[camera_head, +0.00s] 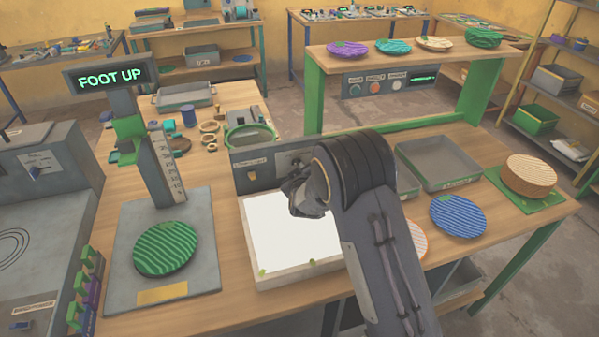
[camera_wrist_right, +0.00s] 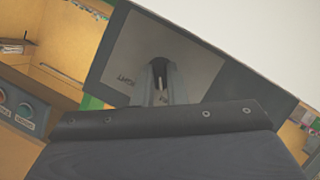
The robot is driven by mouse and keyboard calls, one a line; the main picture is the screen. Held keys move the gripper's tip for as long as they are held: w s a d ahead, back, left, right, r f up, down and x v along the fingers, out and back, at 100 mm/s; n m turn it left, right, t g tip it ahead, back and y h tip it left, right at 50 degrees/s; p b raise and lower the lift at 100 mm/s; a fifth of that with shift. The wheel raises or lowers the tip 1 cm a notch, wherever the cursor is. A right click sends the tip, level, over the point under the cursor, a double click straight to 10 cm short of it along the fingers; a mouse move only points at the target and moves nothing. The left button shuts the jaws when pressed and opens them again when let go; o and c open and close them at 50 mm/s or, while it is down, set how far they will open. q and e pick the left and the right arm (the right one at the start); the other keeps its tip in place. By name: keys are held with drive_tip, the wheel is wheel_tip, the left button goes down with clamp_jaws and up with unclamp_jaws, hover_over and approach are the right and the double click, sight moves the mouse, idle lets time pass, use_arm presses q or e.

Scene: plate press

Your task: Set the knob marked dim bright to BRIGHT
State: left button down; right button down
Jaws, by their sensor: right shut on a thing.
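The grey control panel (camera_head: 262,180) stands upright behind the light box (camera_head: 300,277), whose top glows white. My right gripper (camera_head: 296,172) is at the right part of this panel, and my arm hides much of that end in the head view. In the right wrist view the fingers (camera_wrist_right: 161,90) are shut on the knob at the plate (camera_wrist_right: 200,72) with dark lettering beside it. The knob itself is mostly hidden between the fingers, so its pointing direction cannot be told. My left gripper is not in view.
A green striped plate (camera_head: 165,248) lies on the scale stand at left, under a sign reading FOOT UP (camera_head: 110,77). A blue striped plate (camera_head: 458,215) and a grey tray (camera_head: 440,160) are right of my arm. A raised shelf (camera_head: 400,60) with several plates stands behind.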

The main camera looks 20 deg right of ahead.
drive_tip(key=m+y+b, duration=0.2)
drive_tip(key=m+b, duration=0.1)
drive_tip(key=b, duration=0.4)
drive_tip(key=m+y+b, duration=0.2)
drive_tip(key=b, duration=0.6)
drive_tip(key=d+m+y+b, duration=0.1)
drive_tip(key=m+b, duration=0.2)
drive_tip(key=b, duration=0.5)
drive_tip(key=shift+f+m+y, duration=0.25)
drive_tip(key=shift+m+y, duration=0.05)
drive_tip(key=shift+y, duration=0.1)
drive_tip(key=shift+r+m+y+b, duration=0.25)
drive_tip(key=shift+m+y+b, duration=0.05)
drive_tip(key=shift+b, duration=0.5)
drive_tip(key=shift+a, duration=0.1)
drive_tip(key=c, duration=1.5)
unclamp_jaws()
drive_tip(key=shift+o, duration=0.2)
drive_tip(key=shift+s, duration=0.1)
drive_tip(key=b+v, duration=0.1)
drive_tip(key=v, duration=0.6)
drive_tip(key=shift+s+r, duration=0.15)
drive_tip(key=shift+s, duration=0.15)
